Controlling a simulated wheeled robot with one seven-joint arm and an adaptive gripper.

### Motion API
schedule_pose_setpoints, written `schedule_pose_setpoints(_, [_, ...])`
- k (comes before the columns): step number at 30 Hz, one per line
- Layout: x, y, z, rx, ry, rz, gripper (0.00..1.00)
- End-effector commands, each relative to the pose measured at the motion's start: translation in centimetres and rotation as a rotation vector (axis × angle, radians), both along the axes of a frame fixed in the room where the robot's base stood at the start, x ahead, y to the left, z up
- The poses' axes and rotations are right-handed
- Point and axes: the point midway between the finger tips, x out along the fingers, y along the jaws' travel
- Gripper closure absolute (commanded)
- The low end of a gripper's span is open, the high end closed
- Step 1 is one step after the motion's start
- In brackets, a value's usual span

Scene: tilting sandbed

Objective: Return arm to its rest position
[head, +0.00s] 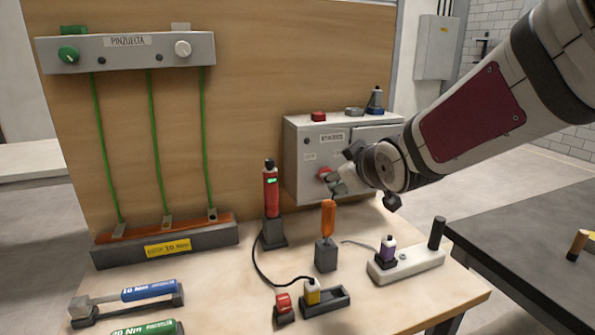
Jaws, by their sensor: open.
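My arm (470,110) reaches in from the upper right in the head view. My gripper (340,182) is at its lower left end, in front of the grey control box (304,155) on the wooden board. A red knob or button on the box front (325,174) is right beside the gripper, and I cannot tell whether they touch. Below the gripper stands an orange-handled tool (328,218) upright in a dark holder (326,254). The fingers are small and partly blurred into the box, and I see nothing held in them.
A red tool (271,190) stands in a dark stand left of the gripper. A white base (408,264) with a purple-banded item is at the right. Torque tools (140,294) lie at the front left. A dark table (530,235) stands at the right. The bench's middle left is fairly clear.

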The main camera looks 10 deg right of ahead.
Motion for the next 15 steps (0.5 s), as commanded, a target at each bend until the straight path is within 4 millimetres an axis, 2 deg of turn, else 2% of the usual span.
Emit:
schedule_pose_setpoints(5, [-0.3,0.0,0.2,0.005,0.005,-0.004,0.46])
schedule_pose_setpoints(8, [-2.1,-0.2,1.0,0.029,0.043,-0.03,0.46])
schedule_pose_setpoints(11, [-6.1,-0.4,2.2,0.081,0.124,-0.08,0.46])
schedule_pose_setpoints(14, [-11.8,-0.4,3.3,0.149,0.239,-0.148,0.46])
schedule_pose_setpoints(15, [-14.2,-0.3,3.7,0.176,0.288,-0.175,0.46])
